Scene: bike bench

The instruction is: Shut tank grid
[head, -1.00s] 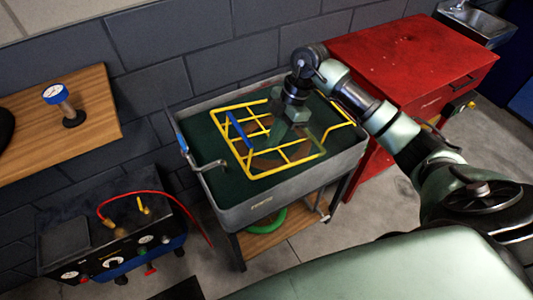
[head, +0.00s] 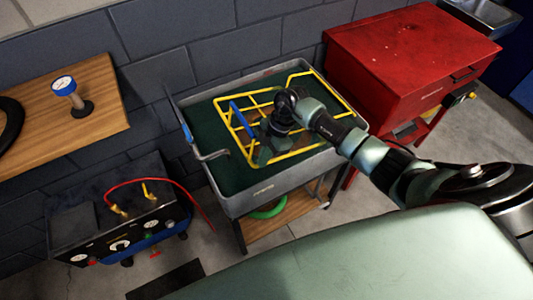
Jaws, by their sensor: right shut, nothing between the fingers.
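The tank grid (head: 335,92) is a yellow wire frame over the middle and right part of a grey tank (head: 295,176) with dark green inside. A blue bar (head: 240,114) is on the grid's left part. I cannot tell whether the grid lies quite flat or is slightly raised. My right gripper (head: 265,152) is shut and empty, over the grid's front left part, just right of the blue bar. The arm hides some of the grid's middle. I cannot tell whether the fingers touch it. My left gripper is not in view.
A bent metal lever (head: 206,155) with a blue upper part is at the tank's left edge. A red cabinet (head: 400,60) stands right of the tank. A control box (head: 115,225) with a red hose and a wooden bench (head: 105,90) with a gauge are at left.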

